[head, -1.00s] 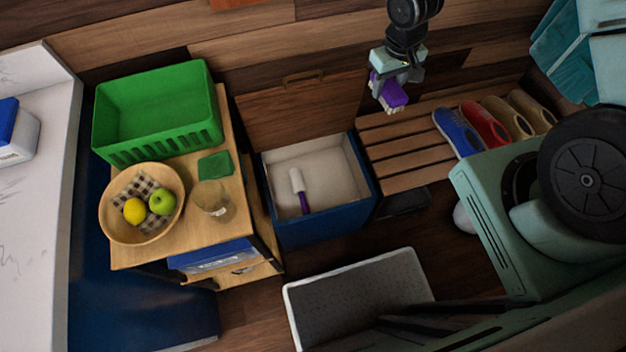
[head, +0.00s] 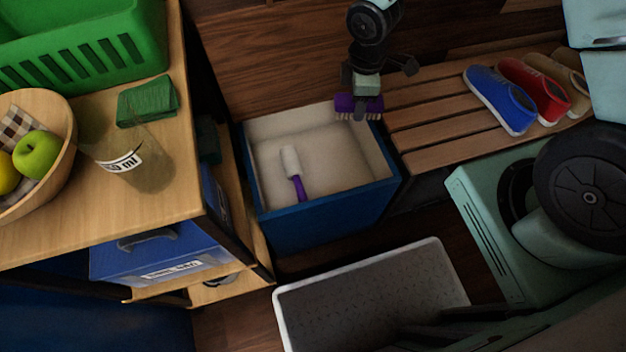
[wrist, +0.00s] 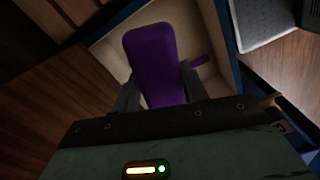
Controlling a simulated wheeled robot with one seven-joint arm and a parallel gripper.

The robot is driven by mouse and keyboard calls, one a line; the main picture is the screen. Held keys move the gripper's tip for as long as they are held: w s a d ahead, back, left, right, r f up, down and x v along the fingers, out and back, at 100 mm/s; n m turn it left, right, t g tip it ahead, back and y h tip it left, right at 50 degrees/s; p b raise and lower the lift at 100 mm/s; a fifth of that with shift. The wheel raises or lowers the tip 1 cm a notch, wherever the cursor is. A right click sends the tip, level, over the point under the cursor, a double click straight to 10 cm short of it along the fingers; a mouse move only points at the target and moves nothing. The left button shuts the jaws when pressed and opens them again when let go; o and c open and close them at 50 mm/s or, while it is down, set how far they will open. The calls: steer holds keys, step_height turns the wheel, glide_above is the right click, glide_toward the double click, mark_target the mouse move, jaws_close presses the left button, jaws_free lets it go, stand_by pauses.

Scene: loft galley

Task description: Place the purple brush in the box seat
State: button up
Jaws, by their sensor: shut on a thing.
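The purple brush (head: 358,104) is held by my gripper (head: 360,92), bristles facing down, above the right back edge of the box seat. In the wrist view the purple brush (wrist: 155,62) sits between the two fingers of my gripper (wrist: 158,88), which are shut on it. The box seat (head: 330,215) is a blue box with a pale inside, and its wooden lid (head: 285,60) stands raised at the back. A white lint roller with a purple handle (head: 292,170) lies inside. The wrist view shows the box's pale interior (wrist: 202,35) beneath the brush.
A slatted bench (head: 430,120) with several shoes (head: 500,98) adjoins the box on the right. A wooden shelf unit (head: 180,180) with a beaker (head: 135,160) and green crate (head: 90,45) stands left. A white-rimmed grey tray (head: 375,290) lies in front.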

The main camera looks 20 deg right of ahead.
mark_target(335, 176)
steer(key=a+f+n+b, duration=0.1)
steer(key=f+n+b, duration=0.1)
steer(key=f+b, duration=0.5)
steer(key=s+a+f+n+b, duration=0.1)
steer(key=f+n+b, duration=0.2)
steer(key=f+b, duration=0.4)
steer(key=a+f+n+b, duration=0.2)
steer(key=f+b, duration=0.5)
steer(key=f, duration=0.5)
steer(key=shift+s+n, duration=0.4)
steer(key=shift+n, duration=0.2)
steer(key=shift+f, duration=0.1)
steer(key=shift+f, duration=0.15)
steer(key=o, duration=0.8)
steer(key=shift+o, duration=0.4)
